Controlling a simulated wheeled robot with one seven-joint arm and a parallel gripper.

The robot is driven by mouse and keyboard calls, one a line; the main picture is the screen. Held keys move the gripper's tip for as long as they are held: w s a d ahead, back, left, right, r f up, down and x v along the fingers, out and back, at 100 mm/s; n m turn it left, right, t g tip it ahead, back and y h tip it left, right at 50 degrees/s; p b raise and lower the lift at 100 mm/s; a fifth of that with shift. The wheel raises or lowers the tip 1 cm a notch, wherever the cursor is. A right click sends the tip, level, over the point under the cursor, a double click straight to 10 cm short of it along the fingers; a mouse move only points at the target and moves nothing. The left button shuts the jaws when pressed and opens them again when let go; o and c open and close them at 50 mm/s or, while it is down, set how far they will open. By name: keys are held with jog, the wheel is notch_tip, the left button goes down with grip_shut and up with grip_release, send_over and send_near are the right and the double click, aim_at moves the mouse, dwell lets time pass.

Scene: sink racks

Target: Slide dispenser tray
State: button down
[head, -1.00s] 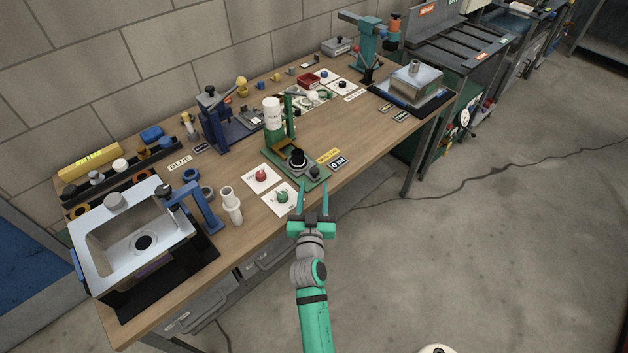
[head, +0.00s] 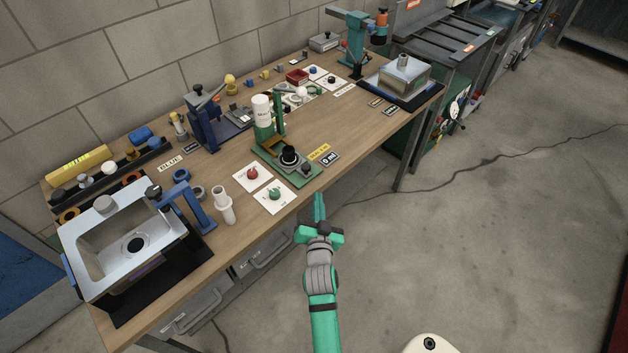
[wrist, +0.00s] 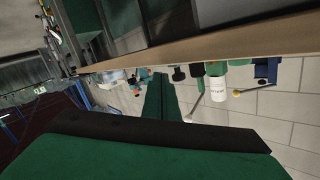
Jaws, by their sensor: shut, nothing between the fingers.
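The green dispenser (head: 264,128) stands near the middle of the bench, with a white labelled bottle on top. Its green base (head: 299,174) reaches toward the front edge and carries a round black part (head: 289,154) and a small knob. The tray cannot be told clearly from the base. My gripper (head: 319,198) is shut and empty, in front of the bench's front edge and apart from the dispenser. In the wrist view, my shut fingers (wrist: 161,98) point toward the bench edge, and the white bottle (wrist: 217,88) shows upside down to their right.
Cards with a red knob (head: 253,174) and a green knob (head: 275,195) lie left of the dispenser. Bare wood lies beyond these labels. Floor in front is clear.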

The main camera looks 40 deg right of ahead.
aim_at(304, 171)
jog(key=s+r+m+t+y, duration=0.2)
jog(key=s+m+t+y, duration=0.15)
jog(key=s+m, duration=0.55)
jog(key=shift+m+h, duration=0.45)
jog(key=shift+m, duration=0.35)
jog(key=x, duration=0.4)
jog(key=a+x, duration=0.1)
jog(key=x, duration=0.4)
jog(key=w+a+x, duration=0.1)
jog(key=x, duration=0.3)
jog(key=shift+w+d+r, duration=0.15)
jog(key=shift+w+r, duration=0.2)
jog(key=shift+w, duration=0.05)
jog(key=shift+w+a, duration=0.2)
jog(key=shift+w, duration=0.55)
jog(key=w, duration=0.4)
jog(key=shift+w, duration=0.55)
jog(key=shift+r, duration=0.1)
